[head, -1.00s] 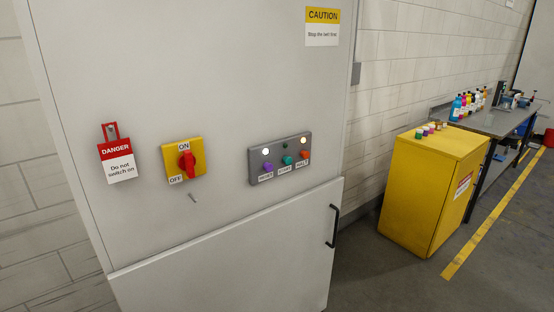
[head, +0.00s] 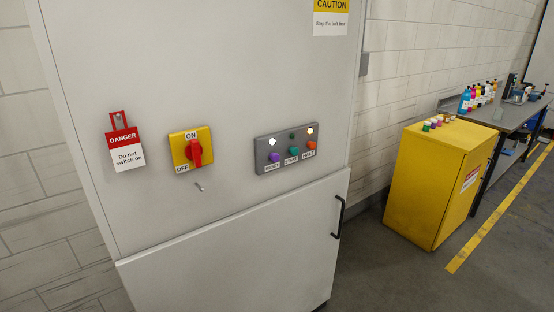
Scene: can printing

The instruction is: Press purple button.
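The purple button (head: 275,157) is the leftmost of three buttons on a grey control panel (head: 262,148) on the pale cabinet's front. A label under it seems to read RESET. A green button (head: 293,152) is in the middle and an orange button (head: 311,145) is on the right. Above them, the left and right lamps are lit white and the middle one is dark. Neither of my grippers is in view.
Left of the panel is a yellow switch plate with a red knob (head: 195,152), beside a red-and-white danger tag (head: 126,148). A black handle (head: 338,216) sticks out from the cabinet's lower door. A yellow cabinet (head: 428,185) and a workbench (head: 509,116) stand right, with open floor in front.

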